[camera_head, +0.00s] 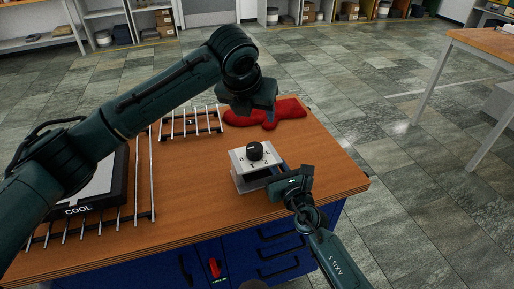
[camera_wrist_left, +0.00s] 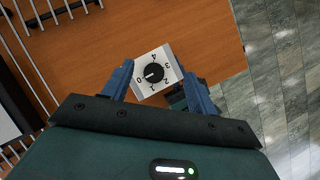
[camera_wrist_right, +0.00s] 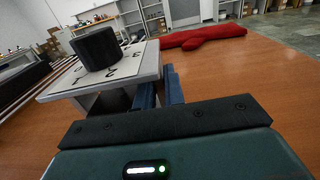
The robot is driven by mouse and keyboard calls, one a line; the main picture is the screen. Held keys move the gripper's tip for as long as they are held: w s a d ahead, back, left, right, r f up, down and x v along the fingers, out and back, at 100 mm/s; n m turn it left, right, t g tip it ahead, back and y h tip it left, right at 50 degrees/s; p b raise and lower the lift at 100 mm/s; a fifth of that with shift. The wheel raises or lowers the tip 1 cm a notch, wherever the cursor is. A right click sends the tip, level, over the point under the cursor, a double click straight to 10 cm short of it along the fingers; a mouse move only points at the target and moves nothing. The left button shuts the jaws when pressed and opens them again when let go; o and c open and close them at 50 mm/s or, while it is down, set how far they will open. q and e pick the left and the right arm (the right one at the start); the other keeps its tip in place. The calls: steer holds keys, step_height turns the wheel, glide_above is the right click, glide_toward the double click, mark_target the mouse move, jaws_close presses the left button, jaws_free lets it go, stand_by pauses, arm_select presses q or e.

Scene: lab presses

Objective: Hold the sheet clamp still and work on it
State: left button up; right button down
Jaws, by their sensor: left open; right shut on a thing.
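The sheet clamp (camera_head: 245,177) is a pale box with a black knob (camera_head: 254,151) and printed numbers on its top. It stands on the wooden bench near the front right. My right gripper (camera_wrist_right: 158,92) is shut on the clamp at its right side in the head view; the exact contact is partly hidden under the top plate. My left gripper (camera_wrist_left: 157,82) is open, pointing down above the clamp, with the knob (camera_wrist_left: 154,72) framed between its fingers. The knob's pale mark appears to face the 0. In the head view the left fingertips are hidden.
A wire rack (camera_head: 192,122) and a dark-framed pad marked COOL (camera_head: 92,190) on metal bars are to the left. Bare bench top (camera_head: 190,195) lies left of the clamp; the bench edge is close on the right.

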arm_select(q)
steer(key=w+d+r+m+t+h, duration=0.3)
steer(key=w+d+r+t+h, duration=0.25)
steer(key=w+r+t, duration=0.65)
steer(key=s+d+r+m+g+h, duration=0.65)
steer(key=d+r+m+h, duration=0.3)
steer(key=m, duration=0.55)
steer(key=s+d+f+m+g, duration=0.4)
steer(key=f+m+g, duration=0.2)
steer(key=m+g, duration=0.25)
steer(key=m+g+y, duration=0.3)
steer(key=m+y, duration=0.1)
steer(key=y, duration=1.3)
glide_toward(255, 147)
steer(key=shift+m, duration=0.25)
step_height(255, 147, down, 9)
steer(key=shift+s+a+f, duration=0.15)
